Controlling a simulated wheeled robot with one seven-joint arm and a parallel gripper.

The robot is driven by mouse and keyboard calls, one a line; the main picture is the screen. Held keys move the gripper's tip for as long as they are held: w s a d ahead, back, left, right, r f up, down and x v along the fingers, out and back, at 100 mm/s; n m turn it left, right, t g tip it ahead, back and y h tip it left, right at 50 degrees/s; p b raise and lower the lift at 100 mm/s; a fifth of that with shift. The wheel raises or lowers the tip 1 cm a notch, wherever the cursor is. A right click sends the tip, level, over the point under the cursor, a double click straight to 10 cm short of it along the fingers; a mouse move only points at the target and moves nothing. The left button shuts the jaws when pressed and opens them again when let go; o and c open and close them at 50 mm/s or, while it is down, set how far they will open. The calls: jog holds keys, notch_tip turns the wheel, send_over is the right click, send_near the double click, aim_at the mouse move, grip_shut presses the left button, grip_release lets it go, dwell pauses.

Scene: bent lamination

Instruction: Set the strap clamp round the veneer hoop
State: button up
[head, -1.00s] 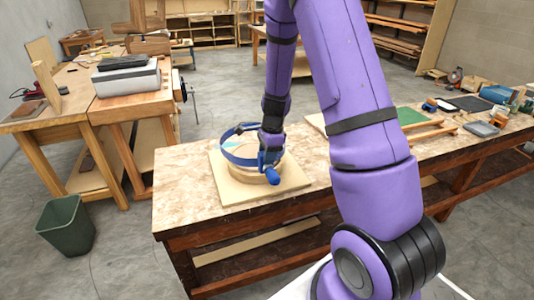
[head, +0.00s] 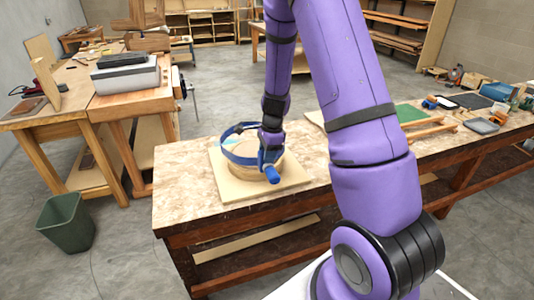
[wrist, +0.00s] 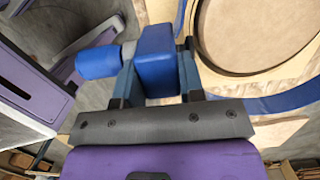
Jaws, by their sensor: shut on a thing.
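The strap clamp is a blue band loop (head: 224,152) with a blue block (wrist: 156,60) and a blue cylindrical handle (head: 272,175). My gripper (head: 268,154) is shut on the block, with a finger on each side in the wrist view. The handle sticks out to the left there. The veneer hoop (head: 247,179) is a pale wooden ring lying on a light square board (head: 225,191). The loop shows level around the hoop's upper part in the head view; whether it touches the hoop I cannot tell. In the wrist view the band (wrist: 290,100) runs outside the hoop rim (wrist: 205,75). My gripper hides part of the near side.
The board lies on a worn workbench (head: 180,170) with free room to its left. Tools, a green mat (head: 408,114) and a grey tray (head: 481,126) lie to the right. A green bin (head: 66,222) stands on the floor at left.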

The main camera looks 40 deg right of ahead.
jog(key=shift+f, duration=4.4)
jog(key=o, duration=1)
jog(key=shift+c, duration=0.2)
jog(key=r, duration=0.3)
jog(key=d+r, duration=0.1)
jog(key=r, duration=0.6)
jog(key=shift+s+d+r, duration=0.25)
jog(key=shift+d+r, duration=0.05)
jog(key=shift+r, duration=0.05)
